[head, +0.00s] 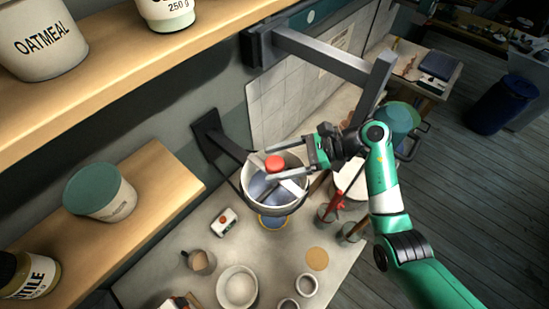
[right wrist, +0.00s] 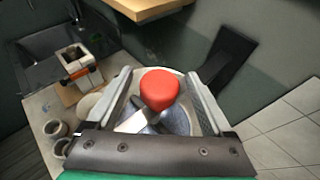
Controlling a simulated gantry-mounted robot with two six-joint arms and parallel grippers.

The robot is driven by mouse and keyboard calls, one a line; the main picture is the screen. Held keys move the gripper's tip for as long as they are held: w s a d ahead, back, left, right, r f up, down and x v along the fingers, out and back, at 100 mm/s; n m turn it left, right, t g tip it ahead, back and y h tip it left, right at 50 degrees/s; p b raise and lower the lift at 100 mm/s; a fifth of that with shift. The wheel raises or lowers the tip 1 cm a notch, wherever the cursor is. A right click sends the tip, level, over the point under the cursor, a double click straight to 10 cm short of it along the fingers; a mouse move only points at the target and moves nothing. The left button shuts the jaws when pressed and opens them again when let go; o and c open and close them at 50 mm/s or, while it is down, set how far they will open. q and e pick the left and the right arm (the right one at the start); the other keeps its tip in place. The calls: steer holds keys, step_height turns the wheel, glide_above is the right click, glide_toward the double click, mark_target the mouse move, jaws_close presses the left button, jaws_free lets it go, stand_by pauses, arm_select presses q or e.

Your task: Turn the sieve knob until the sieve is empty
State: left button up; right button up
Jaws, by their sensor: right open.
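The sieve (head: 303,199) is a round metal drum held by a dark wall bracket above the table. Its red knob (head: 275,163) stands at the centre on a light crossbar. In the right wrist view the red knob (right wrist: 159,89) lies between the two fingers, with gaps on both sides. The sieve's inside looks grey-blue; I cannot tell how much is in it. My right gripper (head: 281,166) is open, its fingers reaching over the sieve from the right on either side of the knob. My left gripper is not in view.
The worktable (head: 165,262) below holds a white bowl (head: 237,287), a mug (head: 200,262), small cups and a small device with a red button (head: 224,222). Wooden shelves (head: 160,190) with jars are at left. A second grey wall bracket (head: 325,53) extends behind my right arm.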

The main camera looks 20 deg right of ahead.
steer(key=shift+w+a+f, duration=0.1)
steer(key=shift+a+f, duration=0.05)
steer(key=shift+a, duration=0.1)
steer(key=shift+c, duration=0.2)
